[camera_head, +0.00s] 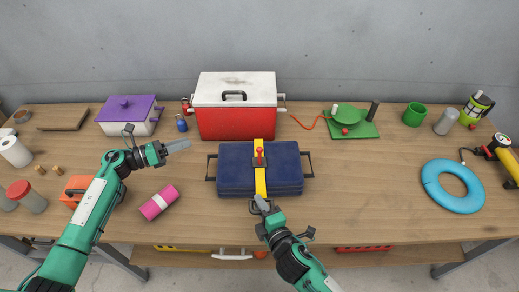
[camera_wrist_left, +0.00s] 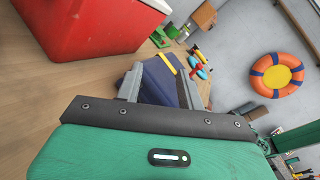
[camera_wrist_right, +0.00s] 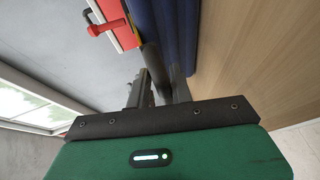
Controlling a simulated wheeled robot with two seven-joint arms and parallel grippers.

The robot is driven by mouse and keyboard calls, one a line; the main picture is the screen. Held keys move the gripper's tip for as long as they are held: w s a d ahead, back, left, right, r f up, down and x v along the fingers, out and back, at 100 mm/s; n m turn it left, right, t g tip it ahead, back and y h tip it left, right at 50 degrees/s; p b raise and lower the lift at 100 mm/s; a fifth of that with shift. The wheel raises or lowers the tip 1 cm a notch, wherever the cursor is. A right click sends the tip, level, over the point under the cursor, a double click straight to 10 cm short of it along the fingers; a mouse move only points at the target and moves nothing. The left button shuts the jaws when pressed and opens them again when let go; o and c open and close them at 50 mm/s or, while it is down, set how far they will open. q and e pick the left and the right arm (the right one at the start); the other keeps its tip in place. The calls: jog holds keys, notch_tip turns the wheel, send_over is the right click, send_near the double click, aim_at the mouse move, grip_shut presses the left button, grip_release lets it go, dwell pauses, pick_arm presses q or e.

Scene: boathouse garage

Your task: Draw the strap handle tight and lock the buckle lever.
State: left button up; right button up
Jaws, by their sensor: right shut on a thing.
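The dark blue padded case (camera_head: 228,180) lies flat at the middle of the table. A yellow strap (camera_head: 260,184) runs over it from back to front. The red buckle lever (camera_head: 259,152) stands up on the strap near the case's back; it also shows in the right wrist view (camera_wrist_right: 97,30). My right gripper (camera_head: 262,203) is at the case's front edge, shut on the dark strap handle, which its fingers mostly hide. My left gripper (camera_head: 180,147) is empty, left of the case and above the table; its fingers (camera_wrist_left: 158,86) are apart in the left wrist view.
A red cooler (camera_head: 235,122) with a white lid stands close behind the case. A pink roll (camera_head: 159,202) lies on the left, below my left gripper. A green tray (camera_head: 352,128) and blue ring (camera_head: 431,181) are on the right. Table right of the case is clear.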

aim_at(259, 148)
pick_arm(q)
jog(key=s+d+m+g, duration=0.1)
jog(key=d+m, duration=0.1)
jog(key=d, duration=0.2)
jog(key=s+d+m+g+h, duration=0.1)
jog(key=s+d+m, duration=0.1)
jog(key=d, duration=0.1)
jog(key=s+d+m+g+h, duration=0.1)
jog(key=d+m, duration=0.1)
jog(key=d, duration=0.2)
jog(key=shift+s+d+r+m+g, duration=0.15)
jog(key=shift+s+d+m+g, duration=0.15)
jog(key=shift+d+g, duration=0.1)
jog(key=shift+s+d+m, duration=0.3)
jog(key=shift+d+m, duration=0.15)
jog(key=shift+m, duration=0.05)
jog(key=x, duration=1.1)
jog(key=shift+d, duration=0.45)
